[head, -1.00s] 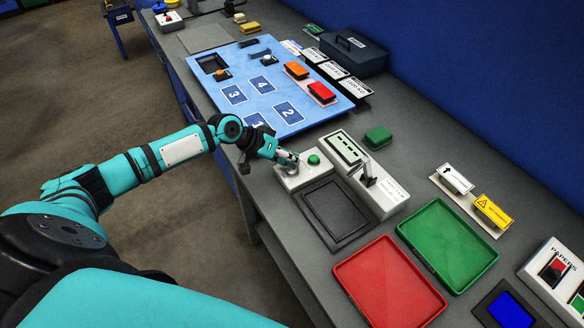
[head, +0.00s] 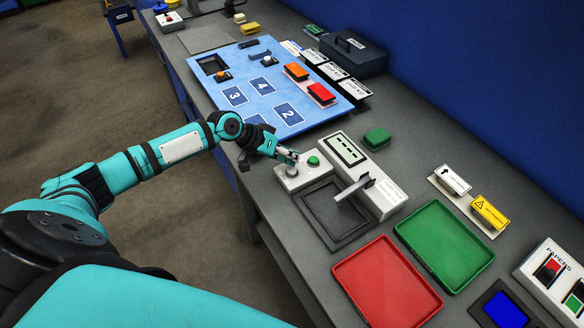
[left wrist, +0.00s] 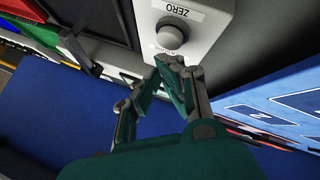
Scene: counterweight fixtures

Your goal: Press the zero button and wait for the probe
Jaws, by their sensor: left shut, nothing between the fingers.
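The zero button (left wrist: 170,37) is a round grey knob on a light box, beside the printed word ZERO in the left wrist view. It also shows in the head view (head: 292,171), next to a green round button (head: 313,161). My left gripper (head: 293,156) is shut and empty, its tips close to the zero button but apart from it; the tips also show in the left wrist view (left wrist: 171,62). The probe (head: 355,188) is a flat grey arm on the white instrument (head: 384,196), reaching out over the dark square pad (head: 325,230). My right gripper is out of view.
A red tray (head: 375,310) and a green tray (head: 447,245) lie in front of the instrument. A green block (head: 377,138) sits behind it. A blue numbered board (head: 235,96) with orange and red blocks lies beyond the left gripper.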

